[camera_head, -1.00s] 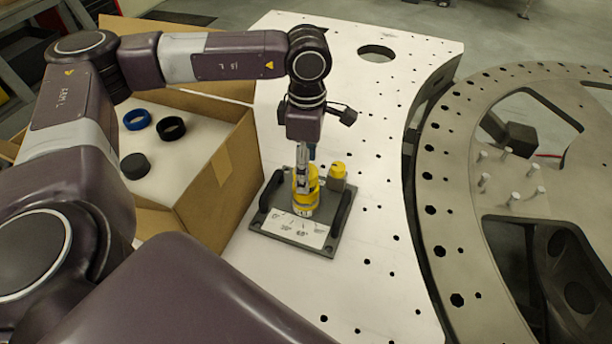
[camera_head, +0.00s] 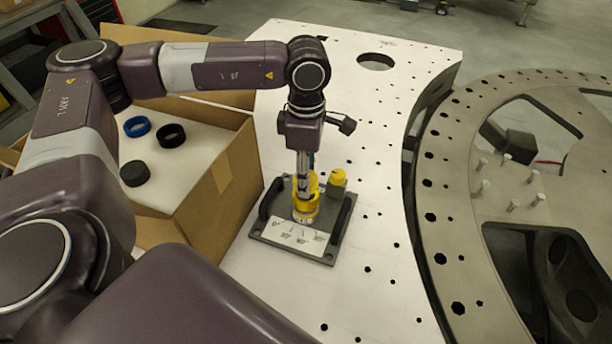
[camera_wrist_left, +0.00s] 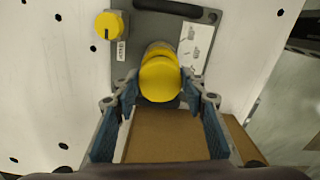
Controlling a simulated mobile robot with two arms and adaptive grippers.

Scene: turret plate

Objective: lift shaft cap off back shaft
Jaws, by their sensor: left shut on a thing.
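A yellow shaft cap (camera_wrist_left: 160,82) sits on a yellow fixture on a dark grey base plate (camera_head: 268,228). My left gripper (camera_head: 305,193) reaches straight down over it, and its finger covers part of the yellow piece in the head view. In the left wrist view, the blue-padded fingers of my left gripper (camera_wrist_left: 160,92) are shut on the cap from both sides. A yellow band (camera_head: 304,213) shows below the fingers. I cannot tell whether the cap is clear of the shaft. My right gripper is not in view.
A smaller yellow knob (camera_head: 338,177) stands close behind and right, also in the left wrist view (camera_wrist_left: 108,25). Dark handles (camera_head: 344,218) flank the base plate. A cardboard box (camera_head: 215,180) with black and blue rings (camera_head: 137,126) stands left. White table (camera_head: 385,150) is free to the right.

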